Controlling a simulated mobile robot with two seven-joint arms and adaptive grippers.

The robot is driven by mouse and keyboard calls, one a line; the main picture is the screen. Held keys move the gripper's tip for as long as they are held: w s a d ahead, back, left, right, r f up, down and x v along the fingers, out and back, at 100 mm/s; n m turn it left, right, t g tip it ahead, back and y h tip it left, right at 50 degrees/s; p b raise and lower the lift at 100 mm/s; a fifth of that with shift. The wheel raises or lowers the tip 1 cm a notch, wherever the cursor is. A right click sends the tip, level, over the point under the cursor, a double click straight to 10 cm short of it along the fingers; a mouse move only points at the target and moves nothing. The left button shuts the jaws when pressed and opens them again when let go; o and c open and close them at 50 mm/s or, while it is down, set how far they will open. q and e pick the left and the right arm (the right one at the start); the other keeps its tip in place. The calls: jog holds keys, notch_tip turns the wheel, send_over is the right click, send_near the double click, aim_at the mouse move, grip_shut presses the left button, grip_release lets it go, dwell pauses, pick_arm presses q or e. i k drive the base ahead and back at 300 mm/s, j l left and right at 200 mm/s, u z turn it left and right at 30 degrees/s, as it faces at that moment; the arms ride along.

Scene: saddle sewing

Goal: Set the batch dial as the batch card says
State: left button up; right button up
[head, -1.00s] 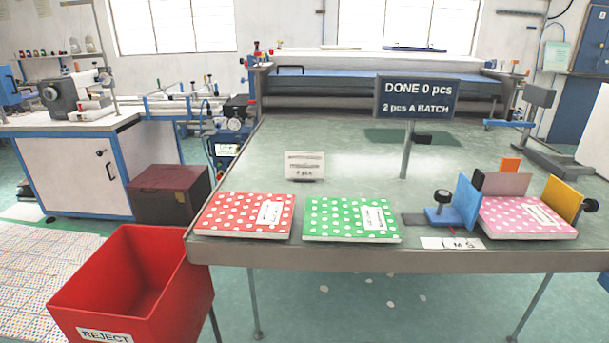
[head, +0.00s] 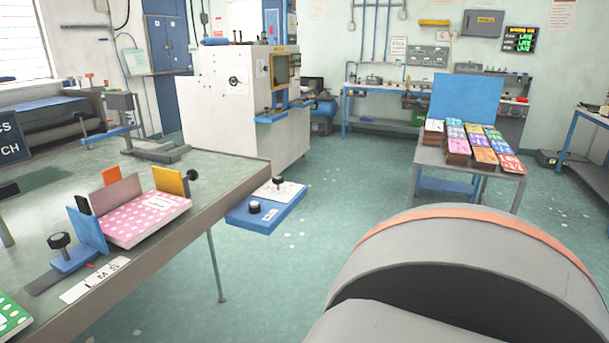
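A blue panel (head: 265,208) sticks out from the right edge of the green-topped table. It bears a black knob (head: 254,207), a small label and a white plate (head: 278,192) with another dark knob on it. Which of these is the batch dial, and its setting, is too small to tell. The dark batch sign (head: 10,140) is cut off at the left edge, with only "CS" and "CH" showing. The small standing card seen earlier is out of view. Neither of my grippers is in view.
A pink dotted pad (head: 145,218) sits in a jig with blue, brown and yellow plates on the table (head: 215,178). A green pad (head: 12,318) is at lower left. A white machine (head: 215,105) and a side table (head: 470,165) with coloured stacks stand behind.

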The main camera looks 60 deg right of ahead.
aim_at(278, 180)
jog(key=l+z, duration=0.15)
jog(key=z, duration=1.35)
